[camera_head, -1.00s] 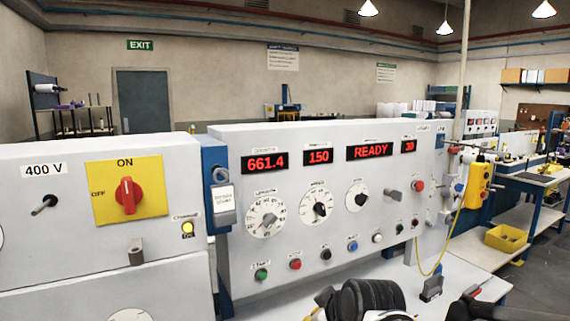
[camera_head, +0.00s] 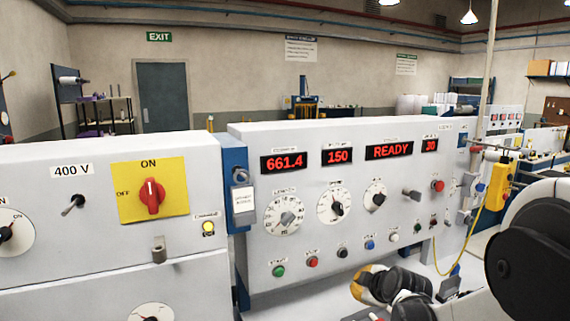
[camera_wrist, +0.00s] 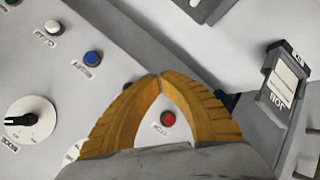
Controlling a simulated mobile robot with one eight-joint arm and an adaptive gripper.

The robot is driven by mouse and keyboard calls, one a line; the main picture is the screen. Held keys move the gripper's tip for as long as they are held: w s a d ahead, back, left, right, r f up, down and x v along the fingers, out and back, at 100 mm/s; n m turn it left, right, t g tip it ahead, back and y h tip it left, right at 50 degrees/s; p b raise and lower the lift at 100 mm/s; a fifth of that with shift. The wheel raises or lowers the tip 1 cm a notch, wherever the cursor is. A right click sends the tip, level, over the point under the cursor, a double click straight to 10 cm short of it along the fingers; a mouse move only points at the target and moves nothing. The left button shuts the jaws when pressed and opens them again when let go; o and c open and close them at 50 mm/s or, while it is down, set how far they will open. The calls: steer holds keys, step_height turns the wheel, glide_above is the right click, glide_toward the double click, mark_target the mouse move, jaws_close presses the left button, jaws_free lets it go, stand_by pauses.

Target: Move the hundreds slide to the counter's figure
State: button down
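The counter display (camera_head: 284,162) on the sloped grey panel reads 661.4 in red digits. I cannot pick out a hundreds slide for certain in either view. In the wrist view a dark holder with white labelled plates, one marked JOB (camera_wrist: 278,98), stands at the right, apart from my fingers. My gripper (camera_wrist: 160,76) has its yellow fingertips together, with nothing seen between them. A red button (camera_wrist: 168,119) shows through the gap behind the tips. In the head view my gripper (camera_head: 362,283) is low in front of the panel, partly hidden by my arm.
The panel carries other displays reading 150, READY (camera_head: 389,151) and 30, dials (camera_head: 284,216) and a row of coloured buttons (camera_head: 313,262). A yellow pendant (camera_head: 497,187) with a yellow cable hangs at the right. A 400 V cabinet with a red switch (camera_head: 150,197) stands left.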

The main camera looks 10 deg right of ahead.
stand_by(0.4)
steer(key=c, duration=1.2)
jaws_free()
